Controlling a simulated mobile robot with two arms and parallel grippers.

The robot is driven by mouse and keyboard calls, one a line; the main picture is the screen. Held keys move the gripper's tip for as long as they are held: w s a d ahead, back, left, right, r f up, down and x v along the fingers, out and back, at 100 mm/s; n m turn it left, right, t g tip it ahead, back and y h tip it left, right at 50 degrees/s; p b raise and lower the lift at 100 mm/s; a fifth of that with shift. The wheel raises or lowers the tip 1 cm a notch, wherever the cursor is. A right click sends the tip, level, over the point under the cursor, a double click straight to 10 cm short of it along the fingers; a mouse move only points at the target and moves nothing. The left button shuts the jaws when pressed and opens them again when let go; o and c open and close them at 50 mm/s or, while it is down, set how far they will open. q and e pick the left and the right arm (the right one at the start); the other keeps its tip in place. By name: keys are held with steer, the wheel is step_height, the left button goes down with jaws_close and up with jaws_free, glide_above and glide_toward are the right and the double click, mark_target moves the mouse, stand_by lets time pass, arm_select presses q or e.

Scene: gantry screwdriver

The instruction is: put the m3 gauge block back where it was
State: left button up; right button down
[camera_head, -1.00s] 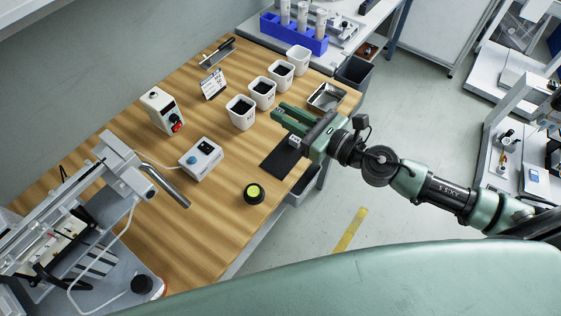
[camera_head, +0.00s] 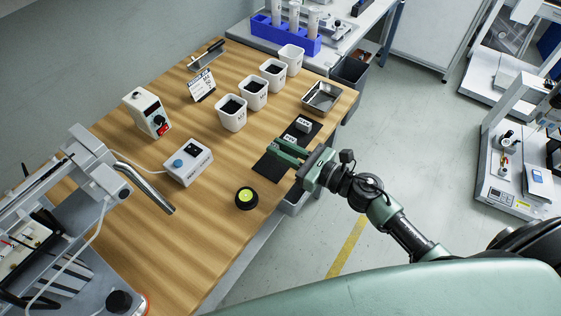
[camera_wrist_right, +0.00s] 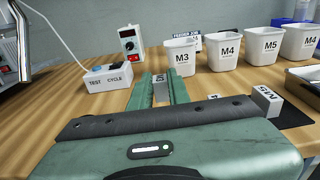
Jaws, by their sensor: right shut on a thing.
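My right gripper (camera_head: 272,148) reaches in from the right, low over the black mat (camera_head: 268,168) near the table's front edge. It is shut on a small grey block, the m3 gauge block (camera_wrist_right: 160,88), which shows between the fingers in the right wrist view. I cannot read its label or tell whether it touches the mat. The M5 block (camera_head: 303,125) stands on the mat; it also shows in the right wrist view (camera_wrist_right: 267,101). Another block (camera_head: 290,140) stands between it and the fingers, partly hidden. My left gripper is not in view.
White bins (camera_head: 231,113) stand in a row behind the mat, with a metal tray (camera_head: 322,97) at their right. A black round button with a yellow-green top (camera_head: 246,198) is left of the mat. The test cycle box (camera_head: 188,162) stands farther left.

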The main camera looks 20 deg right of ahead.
mark_target(281, 166)
steer(key=shift+f+b, duration=0.5)
steer(key=shift+f, duration=1.65)
steer(key=shift+f, duration=0.1)
steer(key=shift+f+b, duration=0.15)
steer(key=shift+b, duration=0.15)
steer(key=c, duration=1.3)
jaws_free()
steer(key=shift+c, duration=0.2)
